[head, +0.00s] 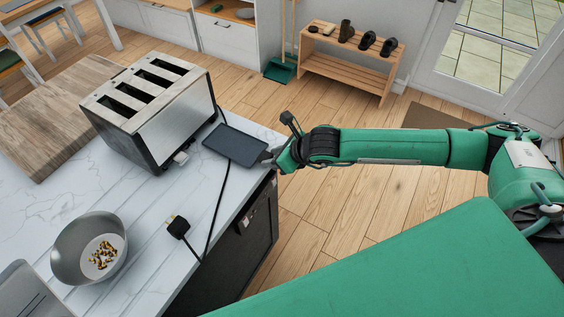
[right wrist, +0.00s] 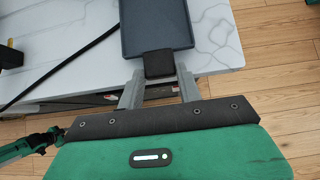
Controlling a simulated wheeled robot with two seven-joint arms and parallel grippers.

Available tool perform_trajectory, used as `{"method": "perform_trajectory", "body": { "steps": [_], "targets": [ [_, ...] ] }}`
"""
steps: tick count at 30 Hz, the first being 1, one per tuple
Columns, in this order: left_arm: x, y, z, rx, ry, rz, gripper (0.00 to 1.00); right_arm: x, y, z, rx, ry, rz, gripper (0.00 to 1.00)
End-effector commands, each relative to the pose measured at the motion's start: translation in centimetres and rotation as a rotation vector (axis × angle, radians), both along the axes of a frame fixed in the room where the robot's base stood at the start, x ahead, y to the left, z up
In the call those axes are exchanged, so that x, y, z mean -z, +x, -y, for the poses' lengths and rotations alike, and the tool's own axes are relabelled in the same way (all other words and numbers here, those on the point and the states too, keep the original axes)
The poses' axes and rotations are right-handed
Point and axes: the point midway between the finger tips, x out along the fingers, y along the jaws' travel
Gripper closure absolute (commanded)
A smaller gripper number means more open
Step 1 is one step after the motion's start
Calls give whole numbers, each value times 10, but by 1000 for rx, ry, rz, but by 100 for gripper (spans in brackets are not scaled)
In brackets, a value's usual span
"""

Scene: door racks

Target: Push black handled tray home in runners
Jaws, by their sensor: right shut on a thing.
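The black tray (head: 234,143) is a flat dark rectangle with a short handle, beside the steel toaster (head: 187,105) on the white counter. Its far edge lies at or very near the toaster's lower right side; I cannot tell whether it has entered. The runners are hidden. My right gripper (head: 271,156) is shut on the tray's handle at the counter's edge. In the right wrist view, the black handle (right wrist: 158,62) sits between the fingers (right wrist: 159,78), with the tray (right wrist: 157,30) extending straight ahead. My left gripper is not in view.
A black cord with a plug (head: 178,227) lies on the counter in front of the toaster. A grey bowl (head: 70,262) with small bits stands at the lower left. A wooden board (head: 50,120) lies left of the toaster. A shoe rack (head: 345,65) stands on the floor beyond.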

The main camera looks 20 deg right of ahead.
Motion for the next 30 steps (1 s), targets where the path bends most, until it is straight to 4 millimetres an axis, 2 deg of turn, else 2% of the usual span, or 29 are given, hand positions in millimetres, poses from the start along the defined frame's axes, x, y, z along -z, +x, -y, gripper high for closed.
{"method": "perform_trajectory", "body": {
  "steps": [9,30],
  "targets": [
    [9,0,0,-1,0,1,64,0,14,-12,-1,1,0,96],
    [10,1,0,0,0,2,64,0,15,-13,-1,1,0,96]
  ]
}}
